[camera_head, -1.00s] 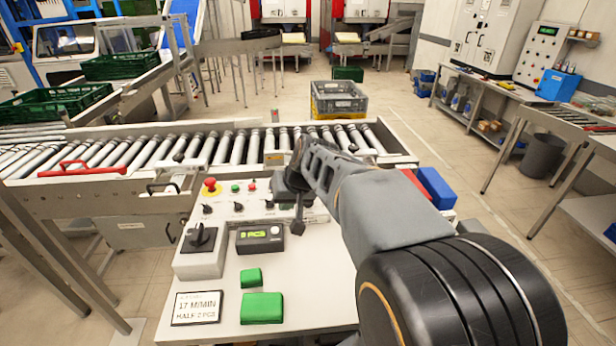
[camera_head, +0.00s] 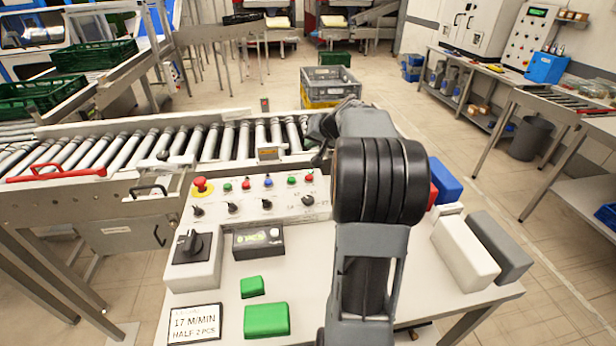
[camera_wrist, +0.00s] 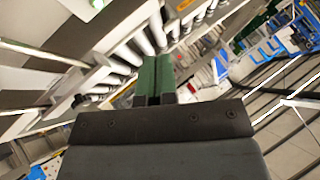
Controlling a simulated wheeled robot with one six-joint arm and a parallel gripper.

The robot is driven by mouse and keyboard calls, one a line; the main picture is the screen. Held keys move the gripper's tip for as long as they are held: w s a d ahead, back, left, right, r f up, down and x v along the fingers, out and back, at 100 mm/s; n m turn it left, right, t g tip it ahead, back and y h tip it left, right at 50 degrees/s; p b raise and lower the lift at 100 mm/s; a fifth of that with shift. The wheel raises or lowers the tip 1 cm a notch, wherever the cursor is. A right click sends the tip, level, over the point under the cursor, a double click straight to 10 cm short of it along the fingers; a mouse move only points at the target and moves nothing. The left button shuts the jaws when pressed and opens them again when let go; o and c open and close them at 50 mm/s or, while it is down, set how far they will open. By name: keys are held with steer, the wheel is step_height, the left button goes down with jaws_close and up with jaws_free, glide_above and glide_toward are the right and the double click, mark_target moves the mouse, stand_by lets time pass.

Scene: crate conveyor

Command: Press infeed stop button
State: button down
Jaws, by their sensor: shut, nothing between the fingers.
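The control panel (camera_head: 262,205) stands at the conveyor's near side. It carries a red mushroom button on a yellow base (camera_head: 200,186) at its left end. A row of small green, red and blue buttons (camera_head: 268,182) runs to the right, with black knobs below. The labels are too small to read, so I cannot tell which button is the infeed stop. My gripper (camera_wrist: 157,62) is shut and empty in the wrist view. In the head view it is mostly hidden by my arm, near the panel's right end, and touches no button that I can see.
A roller conveyor (camera_head: 130,150) runs behind the panel. A grey crate (camera_head: 331,82) stands beyond.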

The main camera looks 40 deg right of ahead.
mark_target(311, 176)
steer(key=shift+f, duration=0.15)
step_height(311, 176, down, 8)
steer(key=b, duration=0.6)
steer(key=shift+f+b, duration=0.25)
steer(key=shift+b, duration=0.15)
steer(key=shift+f+b, duration=0.25)
steer(key=shift+b, duration=0.05)
stand_by(1.6)
steer(key=shift+f+b, duration=0.2)
steer(key=shift+b, duration=0.15)
steer(key=shift+f+b, duration=0.5)
steer(key=shift+b, duration=0.05)
stand_by(0.8)
steer(key=shift+r, duration=0.15)
steer(key=shift+r+p, duration=0.5)
steer(key=shift+r, duration=0.25)
steer(key=shift+r, duration=0.1)
